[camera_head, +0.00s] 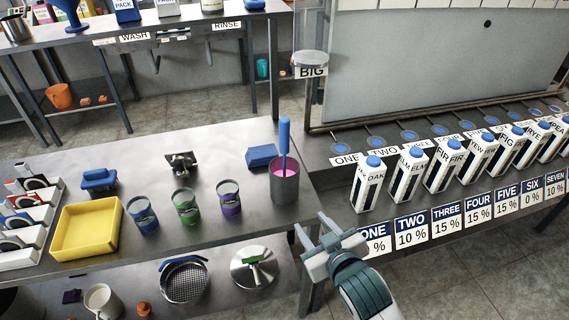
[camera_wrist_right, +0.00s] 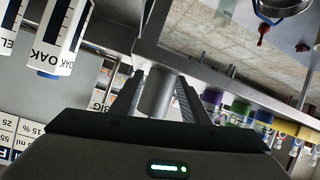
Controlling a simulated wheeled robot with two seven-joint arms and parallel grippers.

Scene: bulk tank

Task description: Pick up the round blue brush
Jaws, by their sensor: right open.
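A blue upright handle (camera_head: 285,136), which looks like the round blue brush, stands in a grey metal cup (camera_head: 284,188) of pink liquid at the table's right end. Its lower end is hidden in the cup. My right gripper (camera_head: 313,229) is open and empty, in front of and to the right of the cup, beyond the table's edge. In the right wrist view, a grey cylinder (camera_wrist_right: 158,92), apparently the cup, shows beyond and between the open fingers (camera_wrist_right: 157,82); the handle cannot be made out there. My left gripper is not in view.
A blue block (camera_head: 262,155) lies just left of the cup. Blue (camera_head: 143,215), green (camera_head: 186,206) and purple (camera_head: 229,198) cups and a yellow tray (camera_head: 86,228) stand further left. A row of cartons (camera_head: 369,184) stands on the counter at right.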

